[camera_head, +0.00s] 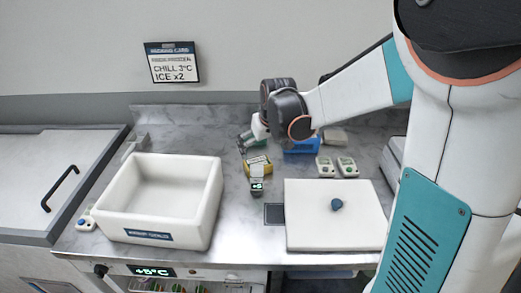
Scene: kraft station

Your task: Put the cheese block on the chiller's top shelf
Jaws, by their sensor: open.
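A small yellow block with a pale label, apparently the cheese block (258,166), lies on the steel counter, left of centre. My gripper (245,141) is open just behind and above it, its fingers pointing down and left; they look apart from the block. The chiller (190,273) is under the counter's front edge, with a +5°C display. Only a strip of its inside, with small coloured items, shows at the bottom of the view. Its shelves are mostly cut off, and I cannot tell how its door stands.
A white open box (212,205) stands on the left. A small device with a lit display (257,186) sits before the yellow block. A blue item (302,147) is behind.

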